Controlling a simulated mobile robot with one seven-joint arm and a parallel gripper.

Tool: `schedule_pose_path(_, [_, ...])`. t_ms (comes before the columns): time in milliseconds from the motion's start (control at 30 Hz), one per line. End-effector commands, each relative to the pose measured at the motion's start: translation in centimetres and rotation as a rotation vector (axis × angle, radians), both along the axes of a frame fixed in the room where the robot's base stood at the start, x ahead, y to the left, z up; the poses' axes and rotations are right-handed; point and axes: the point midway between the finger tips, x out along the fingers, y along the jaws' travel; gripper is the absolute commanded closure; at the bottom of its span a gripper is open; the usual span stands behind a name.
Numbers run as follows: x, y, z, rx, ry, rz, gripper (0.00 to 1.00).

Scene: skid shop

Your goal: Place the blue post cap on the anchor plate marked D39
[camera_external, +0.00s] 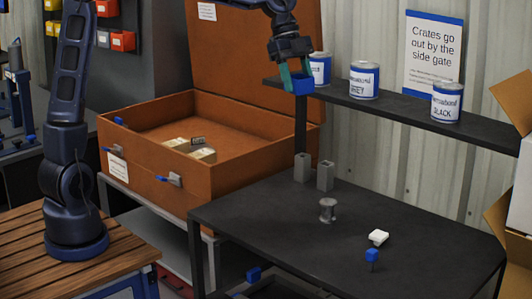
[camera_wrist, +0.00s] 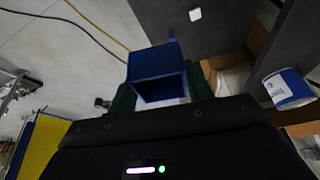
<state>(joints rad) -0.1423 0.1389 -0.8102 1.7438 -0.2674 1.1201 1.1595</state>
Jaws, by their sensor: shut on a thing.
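My gripper (camera_external: 297,80) has teal fingers and is shut on the blue post cap (camera_external: 300,87), high above the back of the dark table, in front of the shelf's left end. In the wrist view the cap (camera_wrist: 157,62) is a hollow square piece between the fingers, its open side showing. No marking D39 can be read in either view, so I cannot tell which thing is the anchor plate. A small dark label (camera_external: 198,140) stands by pale blocks (camera_external: 203,154) inside the orange chest; its text is too small to read.
The chest (camera_external: 150,156) has its lid raised. The dark table (camera_external: 270,215) holds two grey square posts (camera_external: 325,176), a grey spool-shaped part (camera_external: 327,210), a white block (camera_external: 378,237) and a blue-topped piece (camera_external: 372,255). Several cans (camera_external: 364,80) stand on the shelf (camera_external: 405,110). Cardboard boxes (camera_external: 512,105) edge the right.

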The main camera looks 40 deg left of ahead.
Motion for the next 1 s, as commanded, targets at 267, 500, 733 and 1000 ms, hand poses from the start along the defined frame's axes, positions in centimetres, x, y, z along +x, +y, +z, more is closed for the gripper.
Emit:
schedule_pose_path(267, [1.4, 1.0, 4.4, -0.001, 0.002, 0.032, 0.72])
schedule_pose_path(500, [6.0, 4.6, 4.9, -0.001, 0.001, 0.149, 0.72])
schedule_pose_path(733, [12.5, 10.9, 5.5, -0.002, 0.001, 0.324, 0.72])
schedule_pose_path(1000, [19.7, 20.4, 6.0, -0.001, 0.000, 0.555, 0.72])
